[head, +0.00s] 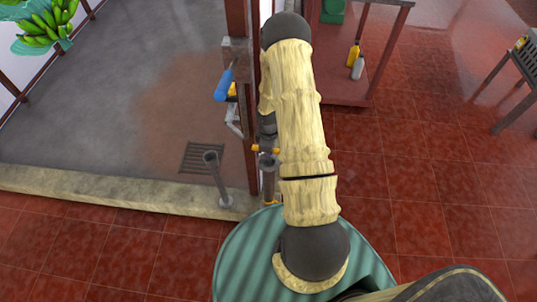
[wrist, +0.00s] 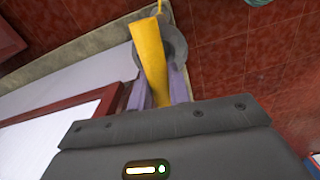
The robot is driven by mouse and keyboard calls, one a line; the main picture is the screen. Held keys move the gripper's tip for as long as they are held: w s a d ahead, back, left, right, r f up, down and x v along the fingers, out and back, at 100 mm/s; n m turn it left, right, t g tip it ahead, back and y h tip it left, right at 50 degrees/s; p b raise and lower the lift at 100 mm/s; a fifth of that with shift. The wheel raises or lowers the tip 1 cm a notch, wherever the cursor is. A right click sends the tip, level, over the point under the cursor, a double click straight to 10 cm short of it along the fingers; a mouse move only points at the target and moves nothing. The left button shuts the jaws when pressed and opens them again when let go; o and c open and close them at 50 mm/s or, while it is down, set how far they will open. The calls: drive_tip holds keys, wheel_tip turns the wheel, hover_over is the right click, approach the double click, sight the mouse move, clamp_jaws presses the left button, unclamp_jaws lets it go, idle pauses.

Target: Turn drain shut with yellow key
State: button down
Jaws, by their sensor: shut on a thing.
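My gripper (wrist: 160,92) is shut on the yellow key (wrist: 150,60), a bar running between its two pale purple fingers. Behind the bar in the wrist view is a round grey pipe mouth (wrist: 175,42). In the head view my gripper points down over an upright grey pipe (head: 268,184), with yellow key ends (head: 277,149) showing on both sides. The lower part of the key is hidden, so I cannot tell how deep it sits. A dark drain grate (head: 203,158) lies in the grey floor to the left.
Another grey standpipe (head: 218,180) stands left of my gripper, by the pale kerb (head: 120,191). A dark red post (head: 240,60) carries a blue-handled lever (head: 224,84) close to my arm. Green bananas (head: 45,22) hang at upper left. Red tiled floor (head: 430,150) is open at right.

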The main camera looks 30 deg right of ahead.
drive_tip(key=n+p, duration=0.1)
drive_tip(key=n, duration=0.1)
drive_tip(key=shift+r+n, duration=0.1)
drive_tip(key=shift+n, duration=0.3)
drive_tip(key=shift+n+p, duration=0.3)
drive_tip(key=shift+n, duration=0.6)
drive_tip(key=c, duration=0.8)
unclamp_jaws()
drive_tip(key=shift+c, duration=0.2)
